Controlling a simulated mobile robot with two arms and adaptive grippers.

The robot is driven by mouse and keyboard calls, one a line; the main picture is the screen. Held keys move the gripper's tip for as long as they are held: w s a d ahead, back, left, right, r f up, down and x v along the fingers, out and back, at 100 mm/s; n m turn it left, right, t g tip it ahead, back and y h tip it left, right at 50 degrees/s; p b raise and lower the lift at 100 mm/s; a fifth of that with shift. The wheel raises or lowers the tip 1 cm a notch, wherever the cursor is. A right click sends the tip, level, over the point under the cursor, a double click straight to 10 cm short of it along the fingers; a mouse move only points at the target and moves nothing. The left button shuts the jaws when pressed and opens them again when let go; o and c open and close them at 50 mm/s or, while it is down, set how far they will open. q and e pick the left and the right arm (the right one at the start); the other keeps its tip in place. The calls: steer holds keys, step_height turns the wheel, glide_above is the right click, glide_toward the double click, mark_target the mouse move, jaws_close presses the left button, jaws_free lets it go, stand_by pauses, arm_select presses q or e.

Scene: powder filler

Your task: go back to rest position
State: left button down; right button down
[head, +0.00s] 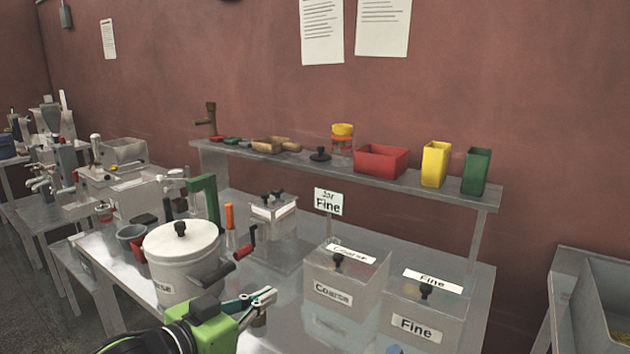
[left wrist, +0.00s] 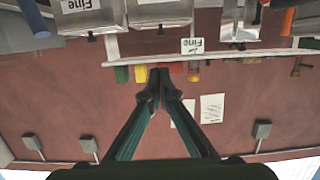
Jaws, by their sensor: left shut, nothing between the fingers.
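My left gripper (head: 264,298) is low in the middle of the head view, over the front part of the metal table (head: 285,320). Its fingers are shut with nothing between them. In the left wrist view the shut fingers (left wrist: 163,85) point toward the shelf and wall, which appear upside down. A white pot (head: 180,255) marked Coarse stands just left of the gripper. A lidded box (head: 345,285) labelled Coarse and one labelled Fine (head: 425,310) stand to its right. My right gripper is not in view.
A shelf (head: 340,170) behind holds a red bin (head: 381,161), a yellow bin (head: 436,164), a green bin (head: 476,171) and a jar with a yellow lid (head: 342,140). A sign (head: 328,201) reads Jar Fine. A red-handled crank (head: 246,245) stands behind the gripper. More equipment crowds the left.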

arm_select(q)
steer(key=s+a+f+n+g+y, duration=0.1)
steer(key=s+a+f+g+y, duration=0.1)
steer(key=s+f, duration=0.6)
steer(key=s+a+f+n+g+y, duration=0.1)
steer(key=s+f+n+g+y, duration=0.15)
steer(key=f, duration=0.95)
steer(key=s+a+f+g+y, duration=0.1)
steer(key=s+a+f+g, duration=0.1)
steer(key=s+a+f, duration=0.3)
steer(key=s+f+n+g+y, duration=0.1)
steer(key=s+f, duration=0.1)
steer(key=s, duration=0.6)
steer(key=s+a+f+g+y, duration=0.2)
steer(key=s+a+f, duration=0.15)
steer(key=s, duration=0.25)
step_height(320, 180, down, 24)
steer(key=s+d+f+g, duration=0.1)
steer(key=s+a+f+g, duration=0.1)
steer(key=s+a+f, duration=0.2)
steer(key=s+f, duration=1.5)
steer(key=shift+w+g, duration=0.1)
steer(key=shift+g, duration=0.15)
